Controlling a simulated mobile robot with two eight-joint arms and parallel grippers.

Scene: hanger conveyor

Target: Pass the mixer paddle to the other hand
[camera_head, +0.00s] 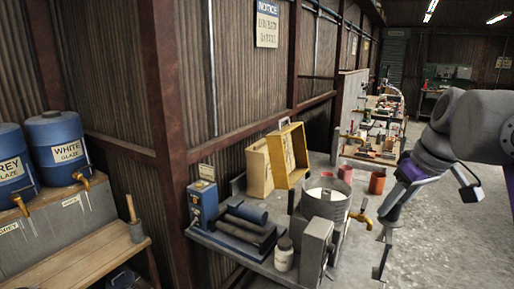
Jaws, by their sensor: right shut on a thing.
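My right arm comes in from the right, and my right gripper (387,228) points down in front of the table's right end. It is shut on a thin grey piece, which looks like the mixer paddle (381,262), and holds it hanging below the fingers over the concrete floor. The upper part of the paddle is hidden at the fingers. My left gripper is not in view.
Blue glaze barrels (55,139) stand at left. Floor at right is clear.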

